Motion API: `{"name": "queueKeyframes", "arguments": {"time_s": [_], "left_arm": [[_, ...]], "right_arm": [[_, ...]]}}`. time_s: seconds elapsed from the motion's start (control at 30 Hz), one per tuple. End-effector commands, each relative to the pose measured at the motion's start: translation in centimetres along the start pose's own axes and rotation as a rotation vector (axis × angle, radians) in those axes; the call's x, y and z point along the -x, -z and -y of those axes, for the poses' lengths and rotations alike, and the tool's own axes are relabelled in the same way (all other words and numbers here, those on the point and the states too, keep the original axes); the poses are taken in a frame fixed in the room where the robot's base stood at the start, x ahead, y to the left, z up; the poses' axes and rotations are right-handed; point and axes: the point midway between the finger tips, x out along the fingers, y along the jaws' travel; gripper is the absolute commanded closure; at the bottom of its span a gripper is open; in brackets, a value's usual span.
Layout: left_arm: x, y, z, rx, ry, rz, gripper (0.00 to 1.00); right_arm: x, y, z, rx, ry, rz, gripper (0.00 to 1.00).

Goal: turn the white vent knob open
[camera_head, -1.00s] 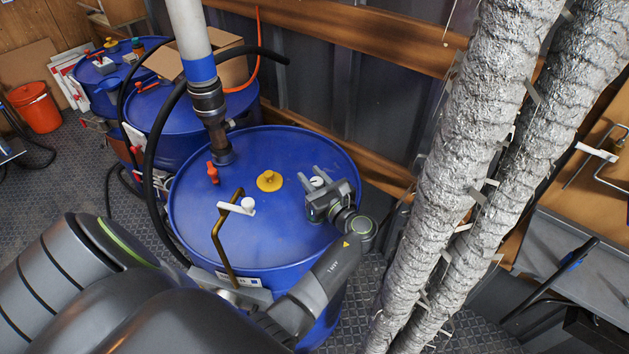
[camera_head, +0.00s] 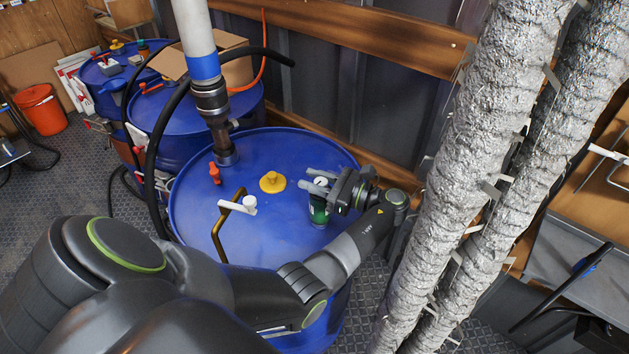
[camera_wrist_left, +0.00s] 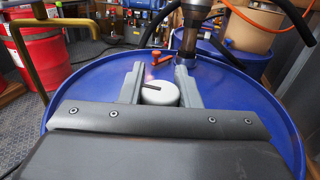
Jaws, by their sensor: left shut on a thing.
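The gripper body hides the knob's near side. My right gripper is not in view.
A yellow cap (camera_head: 272,182), a red valve (camera_head: 215,173) and a brass pipe with a white handle (camera_head: 238,205) stand on the lid. A vertical pipe (camera_head: 213,110) rises behind. Foil-wrapped ducts (camera_head: 480,170) stand close to the right of my wrist.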

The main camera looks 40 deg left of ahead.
Motion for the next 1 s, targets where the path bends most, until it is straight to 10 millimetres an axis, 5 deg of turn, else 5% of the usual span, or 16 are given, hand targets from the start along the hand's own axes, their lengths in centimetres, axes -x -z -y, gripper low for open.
{"name": "queueKeyframes", "arguments": {"time_s": [0.57,0.6,0.77,1.0], "left_arm": [[-0.05,0.04,-0.05,-0.002,-0.012,0.001,0.93],[-0.06,0.04,-0.05,-0.002,-0.012,0.001,0.69],[-0.05,0.03,-0.04,-0.001,-0.012,0.001,0.48],[-0.03,0.02,-0.03,-0.001,-0.011,0.000,0.48]], "right_arm": [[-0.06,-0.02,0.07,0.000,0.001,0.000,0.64],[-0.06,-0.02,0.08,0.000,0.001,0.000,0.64],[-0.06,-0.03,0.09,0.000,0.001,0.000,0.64],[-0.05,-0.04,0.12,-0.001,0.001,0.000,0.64]]}}
